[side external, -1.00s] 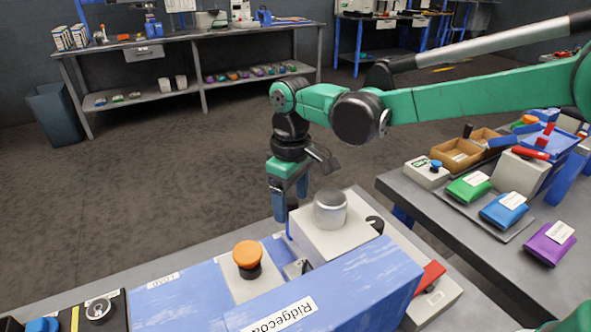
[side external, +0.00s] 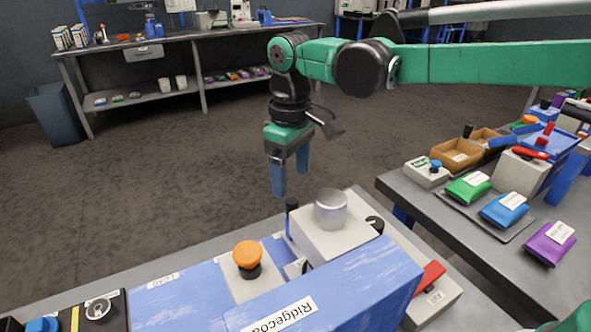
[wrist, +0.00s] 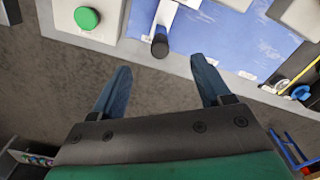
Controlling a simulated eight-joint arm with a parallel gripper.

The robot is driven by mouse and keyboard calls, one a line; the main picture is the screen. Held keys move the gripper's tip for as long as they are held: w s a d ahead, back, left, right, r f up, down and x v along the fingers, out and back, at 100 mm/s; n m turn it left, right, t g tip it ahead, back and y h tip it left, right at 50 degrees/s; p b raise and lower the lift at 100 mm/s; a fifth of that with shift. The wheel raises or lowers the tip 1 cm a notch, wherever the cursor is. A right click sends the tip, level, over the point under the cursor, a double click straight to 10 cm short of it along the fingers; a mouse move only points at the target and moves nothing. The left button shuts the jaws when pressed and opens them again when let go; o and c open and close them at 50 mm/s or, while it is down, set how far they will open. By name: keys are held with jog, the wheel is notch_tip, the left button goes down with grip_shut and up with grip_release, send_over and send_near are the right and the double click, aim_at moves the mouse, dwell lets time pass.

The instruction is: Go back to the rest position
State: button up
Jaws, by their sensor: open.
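My gripper (side external: 291,178) hangs pointing down, beyond the far edge of the front bench in the side external view. Its two blue fingers are apart and nothing is between them. In the wrist view my gripper (wrist: 160,82) also shows open and empty, with the dark floor below it and the bench edge just ahead. A black-topped lever (side external: 292,206) stands on the bench side near the fingers, apart from them. It also shows in the wrist view (wrist: 160,44), ahead of the gap between the fingers.
The front bench holds a blue Ridgecoa machine (side external: 330,290), a silver cylinder on a grey box (side external: 312,240) and an orange knob (side external: 247,254). A side table at right carries green, blue and purple sacks (side external: 550,244). Open floor (side external: 150,190) lies behind my gripper.

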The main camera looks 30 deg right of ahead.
jog(key=shift+r, duration=0.5)
